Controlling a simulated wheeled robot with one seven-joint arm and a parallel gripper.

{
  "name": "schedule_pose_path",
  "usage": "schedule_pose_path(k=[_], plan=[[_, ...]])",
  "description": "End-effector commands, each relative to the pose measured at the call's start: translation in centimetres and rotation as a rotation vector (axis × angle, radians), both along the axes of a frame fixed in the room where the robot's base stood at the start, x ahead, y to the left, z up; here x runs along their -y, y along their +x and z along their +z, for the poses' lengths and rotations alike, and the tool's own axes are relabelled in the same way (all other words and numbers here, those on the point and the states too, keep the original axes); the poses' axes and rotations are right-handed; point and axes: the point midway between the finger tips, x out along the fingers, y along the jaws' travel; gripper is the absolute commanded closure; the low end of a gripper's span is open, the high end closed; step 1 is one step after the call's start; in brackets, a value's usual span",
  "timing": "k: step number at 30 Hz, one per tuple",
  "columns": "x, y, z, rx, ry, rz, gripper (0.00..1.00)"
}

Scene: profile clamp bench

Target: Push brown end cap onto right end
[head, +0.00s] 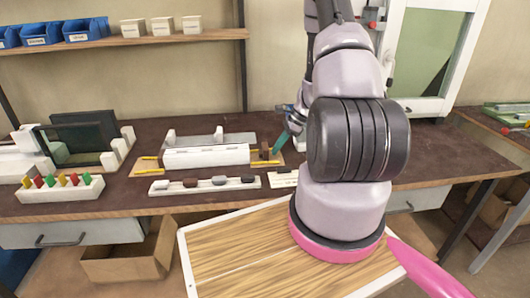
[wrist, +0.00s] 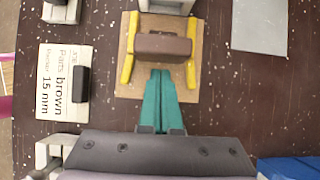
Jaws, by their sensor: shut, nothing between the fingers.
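The brown end cap (wrist: 163,47) lies between two yellow guide strips on a wooden board in the wrist view. It also shows in the head view (head: 265,153), just right of the white profile (head: 207,156). The profile's right end (wrist: 165,6) shows at the top of the wrist view, with a small strip of board between it and the cap. My gripper (wrist: 161,72) is shut and empty, its teal fingers pointing at the cap's outer face. Whether the fingertips touch the cap I cannot tell. In the head view my gripper (head: 276,151) is partly hidden by the arm.
A white holder (head: 205,185) with several dark caps stands in front of the profile. A card (wrist: 62,85) reading "brown" and "15 mm" lies left of the board in the wrist view, a dark piece on it. A grey plate (wrist: 260,28) lies to the right.

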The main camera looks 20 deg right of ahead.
Motion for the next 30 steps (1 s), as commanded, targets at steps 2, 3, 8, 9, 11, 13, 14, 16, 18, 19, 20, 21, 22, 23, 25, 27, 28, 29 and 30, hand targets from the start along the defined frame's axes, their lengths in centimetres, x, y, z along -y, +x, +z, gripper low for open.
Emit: schedule_pose_path(k=[2, 3, 8, 9, 11, 13, 14, 16, 18, 19, 20, 21, 22, 23, 25, 27, 28, 29, 30], plan=[[0.0, 0.0, 0.0, 0.0, 0.0, 0.0, 1.0], [0.0, 0.0, 0.0, 0.0, 0.0, 0.0, 1.0], [0.0, 0.0, 0.0, 0.0, 0.0, 0.0, 1.0], [0.0, 0.0, 0.0, 0.0, 0.0, 0.0, 1.0], [0.0, 0.0, 0.0, 0.0, 0.0, 0.0, 1.0], [0.0, 0.0, 0.0, 0.0, 0.0, 0.0, 1.0], [0.0, 0.0, 0.0, 0.0, 0.0, 0.0, 1.0], [-0.1, 0.0, 0.0, 0.0, 0.0, 0.0, 1.0], [-0.3, 0.1, 0.0, 0.0, 0.0, 0.0, 1.0], [-0.4, 0.1, 0.0, 0.0, 0.0, 0.001, 1.0], [-0.5, 0.1, 0.0, 0.0, 0.0, 0.001, 1.0], [-0.7, 0.2, 0.0, 0.0, 0.0, 0.001, 1.0], [-0.8, 0.2, 0.0, 0.0, 0.0, 0.001, 1.0], [-0.9, 0.2, 0.0, 0.0, 0.0, 0.001, 1.0], [-1.2, 0.3, 0.0, 0.0, 0.0, 0.001, 1.0], [-1.4, 0.4, 0.0, 0.001, 0.0, 0.001, 1.0], [-1.5, 0.4, 0.0, 0.0, 0.0, 0.0, 1.0], [-1.6, 0.5, 0.0, 0.0, 0.0, 0.0, 1.0], [-1.8, 0.5, 0.0, 0.0, 0.0, 0.0, 1.0]])
